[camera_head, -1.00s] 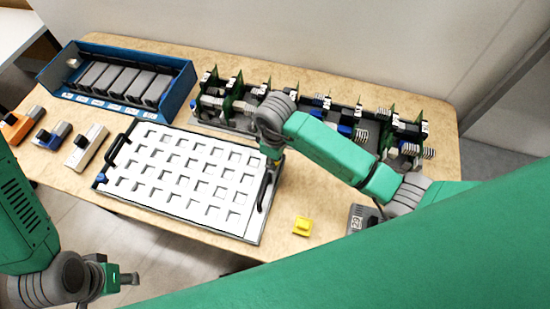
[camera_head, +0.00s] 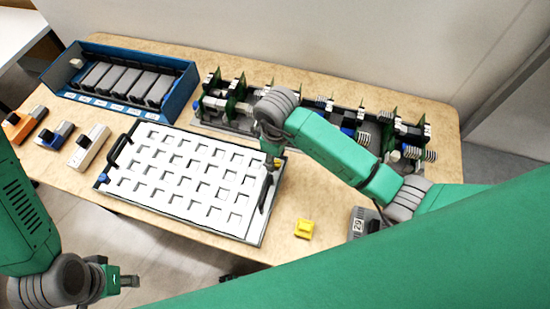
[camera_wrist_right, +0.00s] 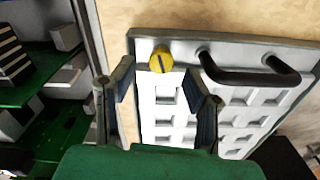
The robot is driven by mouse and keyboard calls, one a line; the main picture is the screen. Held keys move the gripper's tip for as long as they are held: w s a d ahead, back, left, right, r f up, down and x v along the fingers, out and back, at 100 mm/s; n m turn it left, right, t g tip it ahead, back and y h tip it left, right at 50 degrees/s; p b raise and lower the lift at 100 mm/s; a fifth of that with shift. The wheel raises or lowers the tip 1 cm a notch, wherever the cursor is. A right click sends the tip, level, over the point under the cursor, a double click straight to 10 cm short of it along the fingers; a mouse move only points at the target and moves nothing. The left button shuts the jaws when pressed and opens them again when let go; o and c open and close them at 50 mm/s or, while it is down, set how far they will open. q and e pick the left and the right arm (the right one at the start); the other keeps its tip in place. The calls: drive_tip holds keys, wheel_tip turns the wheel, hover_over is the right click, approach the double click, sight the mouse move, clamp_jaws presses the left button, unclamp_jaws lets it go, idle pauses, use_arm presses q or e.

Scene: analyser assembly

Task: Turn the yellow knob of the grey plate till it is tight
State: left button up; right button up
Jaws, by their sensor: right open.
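The grey plate (camera_head: 150,205) lies flat on the table, with a white face full of square pockets and a black handle at each end. The yellow knob (camera_wrist_right: 161,61) is at the plate's corner in the right wrist view, with a dark slot across its face. It also shows small in the head view (camera_head: 277,162), below my right wrist. My right gripper (camera_wrist_right: 162,78) is open and empty. Its fingers stand to either side of the knob in the picture; I see no contact. My left gripper (camera_head: 128,281) hangs off the table's front left; its jaw opening is unclear.
A black handle (camera_wrist_right: 250,72) stands close to the knob. A row of green circuit boards (camera_head: 236,92) runs behind the plate. A blue bin (camera_head: 185,85) with grey modules is at back left. A loose yellow piece (camera_head: 304,229) lies right of the plate.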

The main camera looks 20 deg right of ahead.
sight(275, 162)
drive_tip(key=shift+w+r, duration=0.1)
drive_tip(key=shift+r, duration=2.6)
drive_tip(key=shift+c, duration=0.5)
